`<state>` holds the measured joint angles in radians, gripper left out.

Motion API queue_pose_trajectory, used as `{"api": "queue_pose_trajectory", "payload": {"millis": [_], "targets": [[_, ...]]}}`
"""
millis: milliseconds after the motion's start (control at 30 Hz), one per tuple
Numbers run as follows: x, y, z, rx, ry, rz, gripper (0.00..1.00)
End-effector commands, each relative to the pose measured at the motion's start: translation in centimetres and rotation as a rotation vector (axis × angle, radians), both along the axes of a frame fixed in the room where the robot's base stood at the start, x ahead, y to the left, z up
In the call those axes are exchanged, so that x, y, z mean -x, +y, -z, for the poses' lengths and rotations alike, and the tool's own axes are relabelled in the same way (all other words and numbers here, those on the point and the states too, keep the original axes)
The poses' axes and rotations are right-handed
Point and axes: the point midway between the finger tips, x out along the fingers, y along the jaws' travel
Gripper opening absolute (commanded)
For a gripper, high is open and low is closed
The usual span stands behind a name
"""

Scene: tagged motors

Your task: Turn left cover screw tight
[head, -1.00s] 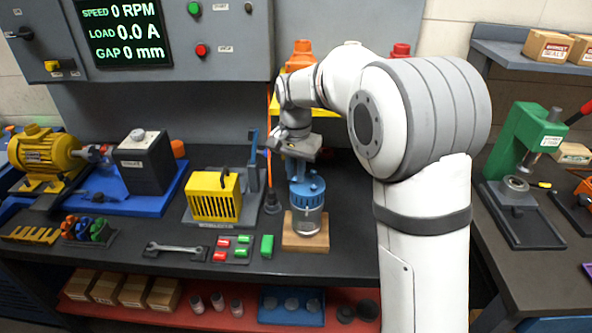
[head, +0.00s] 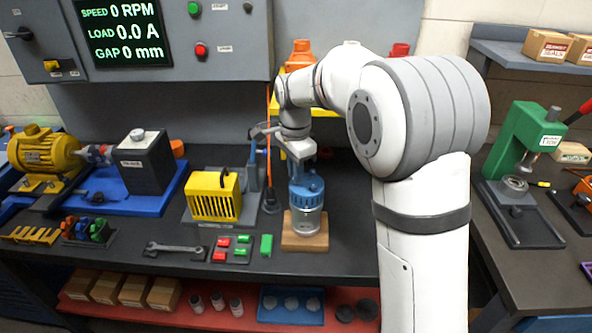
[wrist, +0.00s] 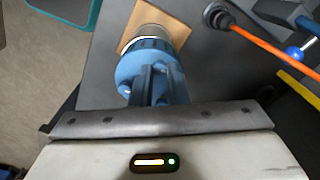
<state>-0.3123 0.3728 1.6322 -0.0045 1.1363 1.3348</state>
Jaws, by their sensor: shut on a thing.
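A blue cover (head: 307,190) sits on a silver, round motor body (head: 306,220), upright on a wooden block (head: 291,240). In the wrist view the cover (wrist: 138,68) is at upper middle, partly behind my fingers, with the silver body (wrist: 156,35) beyond it. My gripper (head: 298,172) points down onto the cover's top. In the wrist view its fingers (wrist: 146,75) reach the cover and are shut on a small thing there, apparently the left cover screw. The screw itself is hidden by the fingers, so I cannot see how deep it sits.
A yellow ribbed unit (head: 215,196) stands left of the motor. An orange cable rises from a dark round base (head: 271,204) close by. Red and green blocks (head: 238,247) and a wrench (head: 176,248) lie in front. Bench to the motor's right is clear.

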Motion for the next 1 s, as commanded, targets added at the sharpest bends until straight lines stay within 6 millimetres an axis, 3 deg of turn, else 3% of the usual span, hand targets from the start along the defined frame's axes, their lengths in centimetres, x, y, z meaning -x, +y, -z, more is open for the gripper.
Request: {"api": "queue_pose_trajectory", "payload": {"millis": [1000], "targets": [[-0.21,0.23,-0.53,-0.006,-0.013,0.034,0.0]]}}
